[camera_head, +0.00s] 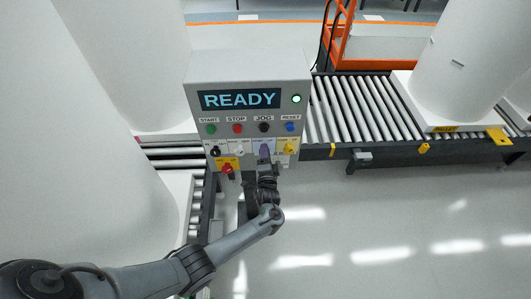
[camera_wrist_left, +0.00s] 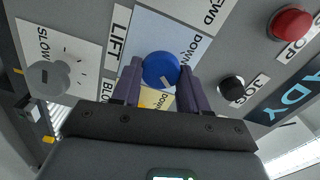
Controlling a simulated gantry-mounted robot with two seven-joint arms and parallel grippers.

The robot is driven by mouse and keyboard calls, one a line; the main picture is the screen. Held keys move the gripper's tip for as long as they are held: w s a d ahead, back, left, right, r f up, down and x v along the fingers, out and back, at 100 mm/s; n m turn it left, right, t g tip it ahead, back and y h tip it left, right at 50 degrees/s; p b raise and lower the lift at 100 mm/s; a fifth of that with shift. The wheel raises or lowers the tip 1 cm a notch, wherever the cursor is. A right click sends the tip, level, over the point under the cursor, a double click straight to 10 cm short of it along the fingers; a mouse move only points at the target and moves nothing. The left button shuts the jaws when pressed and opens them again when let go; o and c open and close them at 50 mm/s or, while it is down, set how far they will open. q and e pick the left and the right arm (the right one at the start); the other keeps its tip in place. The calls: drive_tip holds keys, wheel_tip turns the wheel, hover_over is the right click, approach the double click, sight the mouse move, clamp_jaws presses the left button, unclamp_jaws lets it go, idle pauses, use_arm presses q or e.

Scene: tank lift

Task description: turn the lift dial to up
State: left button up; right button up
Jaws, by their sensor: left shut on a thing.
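The control panel (camera_head: 247,66) shows a READY display, rows of buttons and a lower row of dials. My left gripper (camera_head: 264,150) is at the lower row, right of centre. In the left wrist view, its two purple fingers (camera_wrist_left: 160,80) are shut on a blue round dial (camera_wrist_left: 160,66), one on each side. A LIFT label is beside this dial, and DOWN lettering shows near it. A small pale mark is on the dial's face; I cannot tell which setting it points to. In the head view the gripper hides the dial. My right gripper is not in view.
A grey SLOW dial (camera_wrist_left: 48,78), a black JOG button (camera_wrist_left: 231,88) and a red STOP button (camera_wrist_left: 292,22) are close by. A red emergency knob (camera_head: 227,168) is low left on the panel. Roller conveyors (camera_head: 362,106) and large white tanks (camera_head: 470,60) flank the panel.

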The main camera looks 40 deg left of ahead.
use_arm(q)
drive_tip(key=shift+m, duration=0.3)
drive_tip(key=o, duration=1.1)
drive_tip(key=shift+c, duration=0.2)
drive_tip(key=p+v, duration=0.1)
drive_tip(key=v, duration=0.9)
drive_tip(key=shift+s+d, duration=0.25)
drive_tip(key=shift+d, duration=0.05)
